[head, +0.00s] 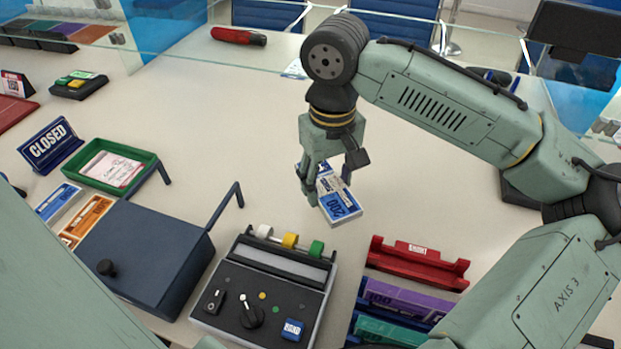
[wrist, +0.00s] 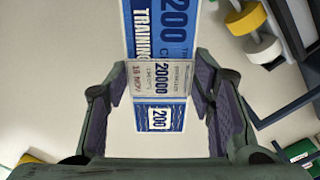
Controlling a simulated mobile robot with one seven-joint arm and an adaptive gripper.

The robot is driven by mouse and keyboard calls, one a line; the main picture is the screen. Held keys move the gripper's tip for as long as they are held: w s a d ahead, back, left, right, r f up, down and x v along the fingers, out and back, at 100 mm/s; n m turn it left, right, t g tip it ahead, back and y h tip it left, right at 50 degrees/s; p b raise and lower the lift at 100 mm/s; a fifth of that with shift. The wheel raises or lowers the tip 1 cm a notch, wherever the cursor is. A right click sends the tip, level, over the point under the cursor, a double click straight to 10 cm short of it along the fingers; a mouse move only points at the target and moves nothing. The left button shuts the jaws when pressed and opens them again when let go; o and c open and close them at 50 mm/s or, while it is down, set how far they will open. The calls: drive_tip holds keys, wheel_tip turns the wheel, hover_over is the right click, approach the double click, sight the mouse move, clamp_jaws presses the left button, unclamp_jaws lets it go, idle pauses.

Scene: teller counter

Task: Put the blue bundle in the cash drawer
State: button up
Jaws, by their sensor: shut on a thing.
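The blue bundle (head: 341,206) is a strapped stack of blue notes marked 200, with a pale paper band. My gripper (head: 326,186) is shut on it above the middle of the counter; I cannot tell how high it is held. In the wrist view the bundle (wrist: 163,32) runs lengthwise between the purple-padded fingers of my gripper (wrist: 158,100), its band reading 20000. A dark blue box with a black knob (head: 150,245), seemingly the cash drawer unit, stands at lower left. Blue notes (head: 60,203) and orange notes (head: 86,219) show at its left edge. Its inside is mostly hidden.
A counting machine (head: 267,285) with coloured rollers stands in front. A red rack (head: 418,262) and a purple bundle (head: 405,298) are right of it. A green tray (head: 149,160) and a CLOSED sign (head: 50,143) are left. The middle counter is clear.

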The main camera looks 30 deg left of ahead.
drive_tip(key=shift+f, duration=3.15)
drive_tip(key=shift+f, duration=0.1)
drive_tip(key=o, duration=1.2)
